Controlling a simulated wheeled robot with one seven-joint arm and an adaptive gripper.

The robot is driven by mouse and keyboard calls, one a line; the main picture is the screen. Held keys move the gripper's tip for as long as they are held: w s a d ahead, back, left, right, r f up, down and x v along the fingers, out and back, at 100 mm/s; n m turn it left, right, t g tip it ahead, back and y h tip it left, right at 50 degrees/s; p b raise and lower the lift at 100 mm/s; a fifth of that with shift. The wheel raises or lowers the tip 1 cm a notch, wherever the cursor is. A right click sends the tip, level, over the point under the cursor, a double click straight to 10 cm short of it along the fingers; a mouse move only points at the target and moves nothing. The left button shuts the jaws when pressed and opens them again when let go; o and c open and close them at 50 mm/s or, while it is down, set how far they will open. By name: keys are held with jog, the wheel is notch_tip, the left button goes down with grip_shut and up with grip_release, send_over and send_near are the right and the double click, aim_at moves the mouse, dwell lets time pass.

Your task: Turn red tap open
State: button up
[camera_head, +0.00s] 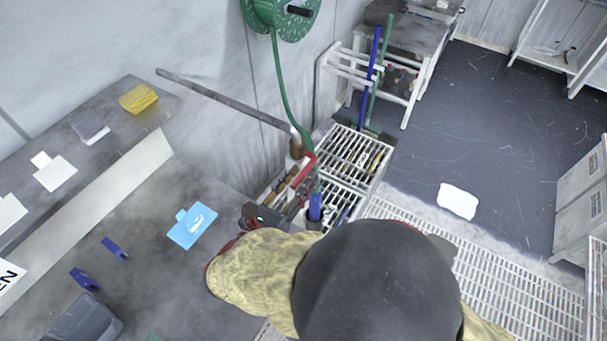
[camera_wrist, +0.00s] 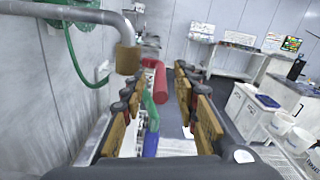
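The red tap handle (camera_head: 304,170) is a curved red bar beside the brass end (camera_head: 297,148) of a grey pipe, above the metal grating. In the wrist view the red handle (camera_wrist: 161,82) shows as a short red cylinder between my finger lines, just beyond or level with the fingertips. The brass pipe end (camera_wrist: 128,60) is to its left. My gripper (camera_wrist: 158,78) is open, with brown-padded fingers on either side and visible gaps to the handle. Whether a finger touches it cannot be told. In the head view my arm hides part of the gripper.
A green hose (camera_head: 280,90) hangs from a reel (camera_head: 282,14) on the wall. Blue and green upright poles (camera_head: 369,80) stand behind the grating (camera_head: 360,150). A grey bench (camera_head: 150,225) with a light-blue card (camera_head: 192,224) lies to the left. Dark floor at right is mostly clear.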

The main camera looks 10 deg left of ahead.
jog(key=shift+x, duration=0.85)
jog(key=c, duration=0.3)
grip_shut()
